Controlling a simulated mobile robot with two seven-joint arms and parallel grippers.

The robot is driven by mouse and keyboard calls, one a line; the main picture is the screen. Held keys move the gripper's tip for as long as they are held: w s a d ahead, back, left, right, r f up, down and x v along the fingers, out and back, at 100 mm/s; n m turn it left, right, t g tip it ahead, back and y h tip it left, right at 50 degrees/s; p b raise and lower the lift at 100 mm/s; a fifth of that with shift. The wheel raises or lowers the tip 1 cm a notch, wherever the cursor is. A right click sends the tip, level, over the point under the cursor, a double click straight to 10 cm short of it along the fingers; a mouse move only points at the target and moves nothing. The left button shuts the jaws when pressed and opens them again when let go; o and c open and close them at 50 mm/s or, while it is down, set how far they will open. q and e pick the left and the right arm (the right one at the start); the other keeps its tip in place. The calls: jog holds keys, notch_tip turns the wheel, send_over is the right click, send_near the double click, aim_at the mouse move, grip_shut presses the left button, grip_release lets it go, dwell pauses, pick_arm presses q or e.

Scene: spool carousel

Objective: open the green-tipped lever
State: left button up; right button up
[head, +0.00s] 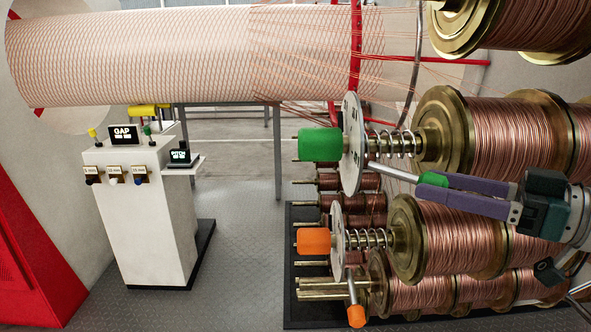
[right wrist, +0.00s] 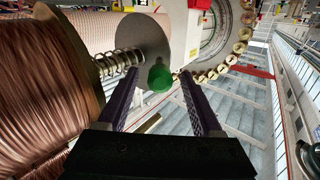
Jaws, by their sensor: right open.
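The green-tipped lever (head: 393,173) reaches right and slightly down from the pale disc (head: 353,143) of the upper spool axle. Its green tip (head: 433,179) lies at the ends of my right gripper's purple fingers. My right gripper (head: 432,185) comes in from the right and is open. My left gripper is not in view.
Copper spools (head: 510,135) crowd the right side. A white control console (head: 145,215) stands at left, with open grey floor (head: 245,230) between.

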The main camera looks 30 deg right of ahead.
jog(key=v, duration=0.8)
jog(key=w+a+f+m+g+h, duration=0.1)
jog(key=a+f+g+h, duration=0.25)
jog(key=f, duration=0.25)
jog(key=a+f+m+g+h, duration=0.2)
jog(key=a+f+h, duration=0.1)
jog(key=a+f, duration=0.3)
jog(key=s+a+n+g, duration=0.2)
jog(key=s+a+g, duration=0.45)
jog(key=a, duration=0.55)
notch_tip(320, 180, up, 37)
jog(key=p, duration=3.6)
jog(key=shift+s+a+g, duration=0.25)
jog(key=shift+s+g, duration=0.1)
jog(key=shift+g, duration=0.05)
